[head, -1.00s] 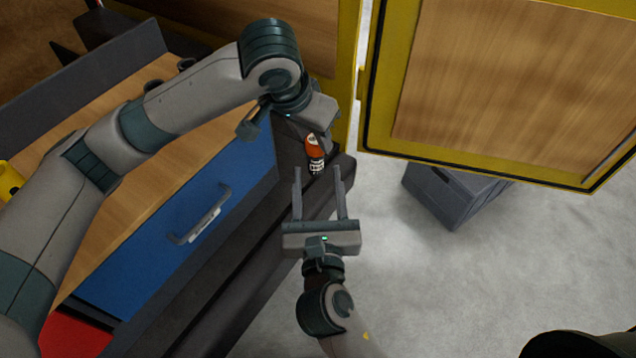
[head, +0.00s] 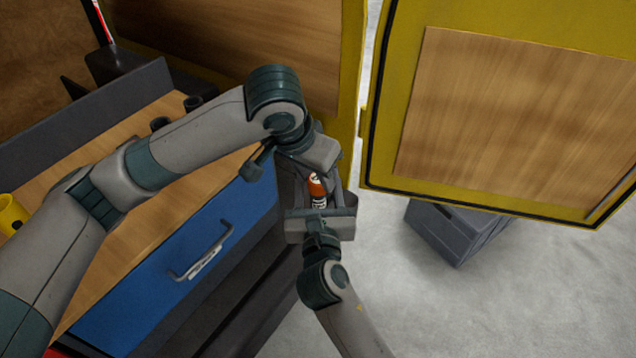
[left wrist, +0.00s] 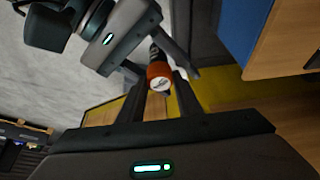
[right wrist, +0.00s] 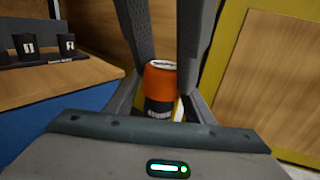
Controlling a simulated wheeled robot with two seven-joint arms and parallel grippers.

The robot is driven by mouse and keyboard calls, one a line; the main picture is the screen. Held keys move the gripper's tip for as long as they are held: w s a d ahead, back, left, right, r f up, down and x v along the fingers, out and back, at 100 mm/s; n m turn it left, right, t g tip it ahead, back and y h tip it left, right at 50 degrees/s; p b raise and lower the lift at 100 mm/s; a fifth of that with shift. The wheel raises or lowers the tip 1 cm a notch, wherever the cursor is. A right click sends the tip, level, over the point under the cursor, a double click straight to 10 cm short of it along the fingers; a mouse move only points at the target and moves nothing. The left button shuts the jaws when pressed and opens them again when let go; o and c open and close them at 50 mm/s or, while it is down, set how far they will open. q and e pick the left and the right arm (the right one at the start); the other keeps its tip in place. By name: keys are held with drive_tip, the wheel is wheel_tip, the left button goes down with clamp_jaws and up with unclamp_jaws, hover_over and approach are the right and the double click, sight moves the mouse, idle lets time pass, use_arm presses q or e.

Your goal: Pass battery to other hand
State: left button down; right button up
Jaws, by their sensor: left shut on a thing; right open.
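The battery (head: 317,189) is an orange and black cylinder in the middle of the head view. My left gripper (head: 322,172) is shut on it. In the left wrist view the battery (left wrist: 159,78) sits at the fingertips, its orange end towards that camera. My right gripper (head: 321,190) is open, its fingers pointing up to either side of the battery. In the right wrist view the battery (right wrist: 159,90) stands between the open fingers, with the left gripper's dark fingers coming down from above. I cannot tell whether the right fingers touch it.
A wooden-topped workbench with a blue drawer (head: 215,255) stands at left. A yellow-framed cabinet door (head: 385,185) hangs open at right. A grey crate (head: 445,232) is on the floor below it. A yellow object (head: 12,213) lies on the bench. The floor at lower right is clear.

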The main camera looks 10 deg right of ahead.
clamp_jaws()
use_arm(q)
drive_tip(key=c, duration=1.2)
unclamp_jaws()
drive_tip(key=v, duration=1.2)
drive_tip(key=shift+w+d, duration=0.15)
